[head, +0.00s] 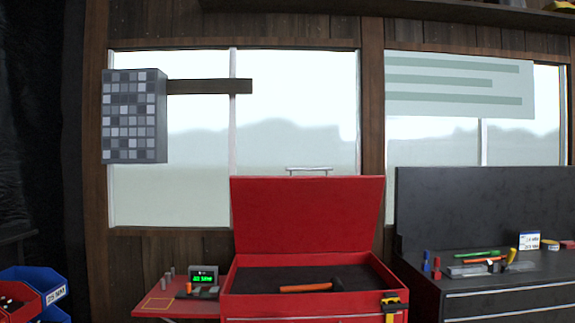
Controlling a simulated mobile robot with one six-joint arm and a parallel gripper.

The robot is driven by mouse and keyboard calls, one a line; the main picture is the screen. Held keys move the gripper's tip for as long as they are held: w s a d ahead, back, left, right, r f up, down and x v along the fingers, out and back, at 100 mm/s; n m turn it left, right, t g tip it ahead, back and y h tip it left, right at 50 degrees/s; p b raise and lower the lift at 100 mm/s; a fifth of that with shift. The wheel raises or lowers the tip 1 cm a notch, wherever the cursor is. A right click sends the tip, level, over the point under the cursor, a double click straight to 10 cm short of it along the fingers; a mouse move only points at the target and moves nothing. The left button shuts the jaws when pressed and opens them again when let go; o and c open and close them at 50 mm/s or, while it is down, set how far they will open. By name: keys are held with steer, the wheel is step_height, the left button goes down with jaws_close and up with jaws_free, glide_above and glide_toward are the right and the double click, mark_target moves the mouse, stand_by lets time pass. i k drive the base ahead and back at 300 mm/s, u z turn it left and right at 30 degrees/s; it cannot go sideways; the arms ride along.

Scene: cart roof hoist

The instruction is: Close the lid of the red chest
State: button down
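The red chest (312,307) stands in the lower middle of the head view. Its red lid (307,214) stands open, raised at the back of the chest. A light metal handle (309,169) shows at the top edge of the lid. Inside on the dark floor (262,284) lies a hammer with an orange handle (305,287). A yellow and black tool (390,304) is at the chest's front right corner. My gripper is not in view.
A red side shelf (161,303) with a green-lit display (204,278) joins the chest's left. A dark workbench (512,285) with several small tools stands close on the right. Blue and red bins (37,285) are at lower left. A grey gridded box (134,116) hangs at upper left.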

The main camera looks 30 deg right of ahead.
mark_target(326, 213)
steer(key=u, duration=0.05)
steer(key=k, duration=0.25)
steer(key=z, duration=0.15)
steer(key=i, duration=1.3)
